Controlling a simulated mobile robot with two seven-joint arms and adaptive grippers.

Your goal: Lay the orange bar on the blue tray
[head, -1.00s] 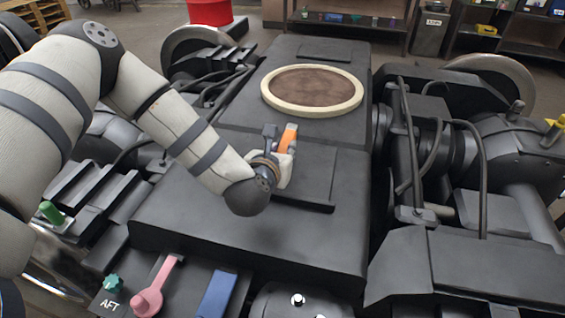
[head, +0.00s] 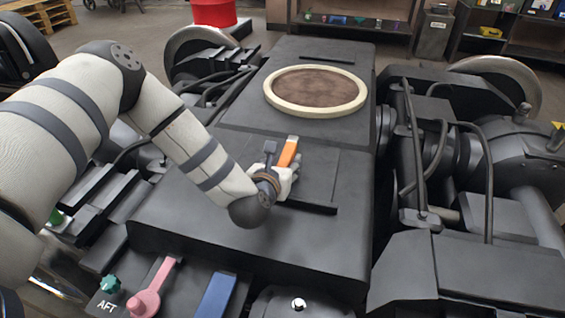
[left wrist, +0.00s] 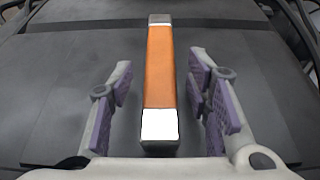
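The orange bar (head: 288,152) has a pale metal far end and shows over the dark deck, on the near side of the round ring. In the left wrist view the bar (left wrist: 160,70) points away from me, with a white patch on its near end. My left gripper (left wrist: 160,105) is open around the bar, with a gap between each purple pad and its sides. In the head view the left gripper (head: 283,170) partly hides the bar's near end. A flat blue piece (head: 217,295) shows at the bottom edge; I cannot tell if it is the tray. My right gripper is not in view.
A cream ring (head: 315,92) with a brown middle is set on the deck behind the bar. A pink lever (head: 150,292) and a green knob (head: 110,284) sit at the front left. Dark pipes and machinery (head: 440,170) stand along the right.

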